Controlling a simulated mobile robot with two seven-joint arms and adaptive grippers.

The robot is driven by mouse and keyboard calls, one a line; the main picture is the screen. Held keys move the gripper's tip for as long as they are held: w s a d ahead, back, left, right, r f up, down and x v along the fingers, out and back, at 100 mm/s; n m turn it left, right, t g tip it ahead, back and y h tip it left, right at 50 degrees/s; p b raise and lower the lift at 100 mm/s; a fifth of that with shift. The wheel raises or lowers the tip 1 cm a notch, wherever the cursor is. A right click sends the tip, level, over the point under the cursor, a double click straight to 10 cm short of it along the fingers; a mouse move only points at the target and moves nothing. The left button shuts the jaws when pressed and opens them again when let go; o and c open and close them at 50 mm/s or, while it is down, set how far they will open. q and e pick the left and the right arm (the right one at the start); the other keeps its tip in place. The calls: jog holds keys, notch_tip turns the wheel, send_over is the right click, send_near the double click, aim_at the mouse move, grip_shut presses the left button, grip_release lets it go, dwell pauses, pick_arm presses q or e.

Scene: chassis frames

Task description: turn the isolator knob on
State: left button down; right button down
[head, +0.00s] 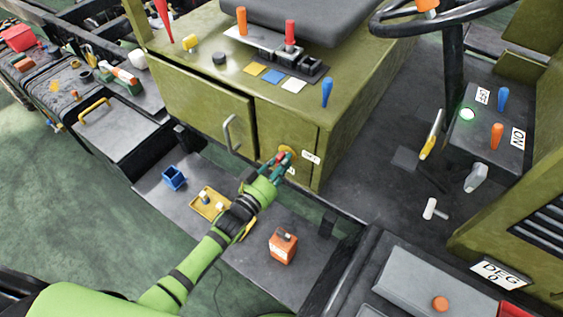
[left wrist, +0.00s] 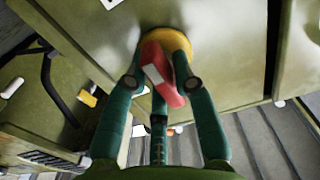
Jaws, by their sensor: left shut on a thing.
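The isolator knob is red with a white mark and sits on a round yellow plate on the front of the olive cabinet. In the left wrist view the knob (left wrist: 160,75) is between my green fingers, in front of the yellow plate (left wrist: 185,42). In the head view the yellow plate (head: 288,151) shows just past my left gripper (head: 275,165), which covers most of the knob. My left gripper is shut on the knob. A small white label (head: 311,158) is to the right of the plate. My right gripper is not in view.
A metal handle (head: 230,134) on the cabinet door is left of the knob. Below the arm, a dark step holds a blue cup (head: 174,178), a yellow tray (head: 207,212) and an orange box (head: 283,246). A black steering wheel stands at the upper right.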

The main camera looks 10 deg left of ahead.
pick_arm(q)
jog(key=shift+r, duration=0.1)
dwell(0.4)
jog(key=c, duration=1)
grip_release()
jog(key=shift+c, duration=0.2)
jog(key=shift+s+a, duration=0.15)
jog(key=shift+s, duration=0.1)
jog(key=v, duration=1.1)
jog(key=shift+s, duration=0.2)
